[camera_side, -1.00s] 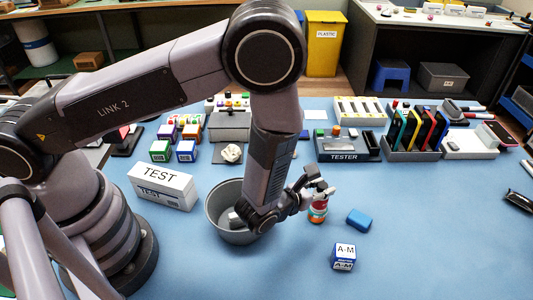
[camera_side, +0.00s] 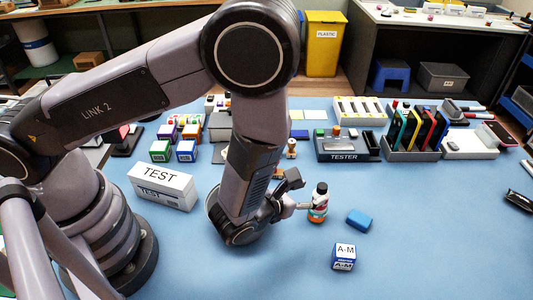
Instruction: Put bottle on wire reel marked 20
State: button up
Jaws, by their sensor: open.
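A small bottle (camera_side: 320,191) with a black cap and a pale body stands upright right of the middle of the mat. Directly below it is an orange and teal banded round thing (camera_side: 317,214), which looks like a wire reel. The bottle appears to rest on top of it. No number can be read at this size. My gripper (camera_side: 299,194) is open just left of the bottle, with its fingers pointing toward it. A small gap seems to show, but contact at the lower finger cannot be ruled out.
A blue block (camera_side: 359,219) and an A-M box (camera_side: 344,257) lie to the right. A grey bowl (camera_side: 212,212) is partly hidden behind my arm. A TEST box (camera_side: 161,187) stands left, the TESTER unit (camera_side: 343,148) behind. The front right of the blue mat is clear.

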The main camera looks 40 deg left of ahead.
jog(key=v, duration=0.6)
jog(key=w+a+r+n+y, duration=0.4)
jog(key=a+r+n+y, duration=0.35)
jog(key=a+r, duration=0.25)
jog(key=s+a+r+n+g+y, duration=0.25)
jog(key=a+r+n+g, duration=0.2)
jog(key=a+n, duration=0.25)
jog(key=s+a+r+n+g+y, duration=0.2)
jog(key=s+a+r+n+g, duration=0.1)
jog(key=a+r+n, duration=0.4)
jog(key=s+a+r+n+g+h, duration=0.1)
jog(key=s+a+n+g+h, duration=0.35)
jog(key=s+n, duration=0.5)
jog(key=s+d+r+n+t+h, duration=0.4)
jog(key=d+r+n+h, duration=0.1)
jog(key=h, duration=0.1)
jog(key=shift+s+r+n, duration=0.25)
jog(key=shift+r+n, duration=0.05)
jog(key=shift+n, duration=0.1)
